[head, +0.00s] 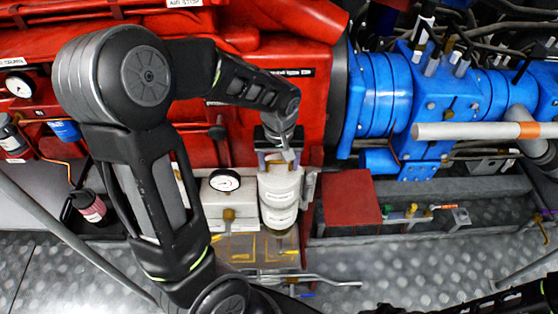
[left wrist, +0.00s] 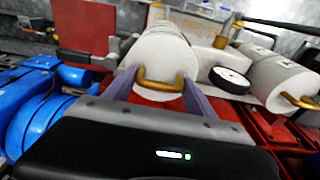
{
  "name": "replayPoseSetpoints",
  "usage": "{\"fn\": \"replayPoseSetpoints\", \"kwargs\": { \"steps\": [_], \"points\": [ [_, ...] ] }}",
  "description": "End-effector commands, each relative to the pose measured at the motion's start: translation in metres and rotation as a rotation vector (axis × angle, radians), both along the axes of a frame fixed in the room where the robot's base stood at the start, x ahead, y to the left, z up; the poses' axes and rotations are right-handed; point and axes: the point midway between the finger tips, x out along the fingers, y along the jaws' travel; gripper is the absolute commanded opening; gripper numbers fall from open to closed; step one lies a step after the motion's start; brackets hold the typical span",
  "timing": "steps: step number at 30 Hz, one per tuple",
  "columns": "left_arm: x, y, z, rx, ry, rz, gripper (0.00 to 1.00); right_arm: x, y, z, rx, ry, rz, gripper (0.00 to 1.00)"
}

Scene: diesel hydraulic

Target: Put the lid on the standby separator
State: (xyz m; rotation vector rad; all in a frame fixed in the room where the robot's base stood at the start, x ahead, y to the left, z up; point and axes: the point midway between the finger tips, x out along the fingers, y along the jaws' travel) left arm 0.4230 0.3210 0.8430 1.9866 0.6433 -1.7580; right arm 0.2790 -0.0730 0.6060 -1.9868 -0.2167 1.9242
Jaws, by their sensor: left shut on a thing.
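My left gripper (head: 278,158) reaches down over a white cylinder with labels (head: 280,205), which stands in front of the red engine. In the left wrist view, its two purple fingers are on either side of the brass handle (left wrist: 160,84) of a round white lid (left wrist: 155,66). The gripper is shut on the lid. The lid is lined up with the cylinder, at its top; I cannot tell whether it rests on it or hangs just above. A second white cylinder with a brass handle (left wrist: 277,82) lies to the right in the wrist view. My right gripper is not in view.
A white unit with a round gauge (head: 223,182) stands just left of the cylinder. A red box (head: 348,200) is to its right, with blue machinery (head: 440,100) beyond. The red engine (head: 310,110) is close behind. Metal floor plate (head: 430,262) is clear at lower right.

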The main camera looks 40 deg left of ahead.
Motion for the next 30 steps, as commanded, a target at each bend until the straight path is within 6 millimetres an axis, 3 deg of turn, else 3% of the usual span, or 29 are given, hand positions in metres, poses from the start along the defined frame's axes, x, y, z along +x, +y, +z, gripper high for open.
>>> {"fn": "replayPoseSetpoints", "kwargs": {
  "steps": [30],
  "points": [
    [0.000, 0.000, -0.016, 0.001, -0.001, 0.000, 0.00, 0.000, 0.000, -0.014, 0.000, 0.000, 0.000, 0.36]
  ]
}}
